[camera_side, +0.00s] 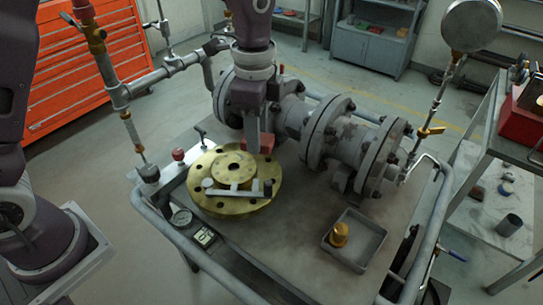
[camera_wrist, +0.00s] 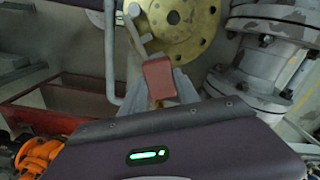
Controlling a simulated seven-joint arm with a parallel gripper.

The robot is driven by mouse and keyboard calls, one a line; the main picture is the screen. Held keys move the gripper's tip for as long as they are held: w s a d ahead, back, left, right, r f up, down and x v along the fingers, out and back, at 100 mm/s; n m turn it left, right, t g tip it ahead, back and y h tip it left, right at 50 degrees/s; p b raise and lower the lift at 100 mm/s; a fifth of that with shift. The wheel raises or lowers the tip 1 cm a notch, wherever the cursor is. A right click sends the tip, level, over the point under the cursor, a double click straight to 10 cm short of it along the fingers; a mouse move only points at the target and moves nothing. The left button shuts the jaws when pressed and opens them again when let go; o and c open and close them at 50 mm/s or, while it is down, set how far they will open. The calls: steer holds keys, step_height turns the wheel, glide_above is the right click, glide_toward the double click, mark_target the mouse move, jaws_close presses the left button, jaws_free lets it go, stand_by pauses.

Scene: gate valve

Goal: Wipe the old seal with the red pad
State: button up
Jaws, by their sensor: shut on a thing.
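The red pad (camera_side: 267,142) is between the fingers of my gripper (camera_side: 259,140), which is shut on it just behind and right of the brass disc. In the wrist view the red pad (camera_wrist: 159,76) sits at the fingertips (camera_wrist: 172,92), just below the brass disc in the picture. The round brass disc (camera_side: 214,166) lies on the bench with a raised centre and several holes; it also shows in the wrist view (camera_wrist: 203,35). I cannot pick out the old seal as a separate thing. Whether the pad touches anything is unclear.
A grey bar tool (camera_side: 236,193) lies across the disc's front. The grey valve and pipe body (camera_side: 318,130) stands close on the right. A tray (camera_side: 366,243) with a brass piece (camera_side: 339,234) is at front right.

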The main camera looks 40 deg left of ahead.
steer(key=w+a+n, duration=0.3)
steer(key=a+n, duration=0.1)
steer(key=a, duration=0.6)
glide_above(238, 159)
steer(key=s, duration=0.1)
step_height(238, 159, down, 5)
steer(key=shift+d+f, duration=0.25)
steer(key=shift+f, duration=1.6)
steer(key=shift+d+f, duration=0.2)
steer(key=shift+f, duration=1.65)
steer(key=shift+w+f, duration=0.25)
steer(key=shift+w, duration=1.7)
steer(key=shift+s, duration=1.95)
steer(key=shift+w+a, duration=0.35)
steer(key=shift+w, duration=1.6)
steer(key=shift+s, duration=2)
step_height(238, 159, up, 8)
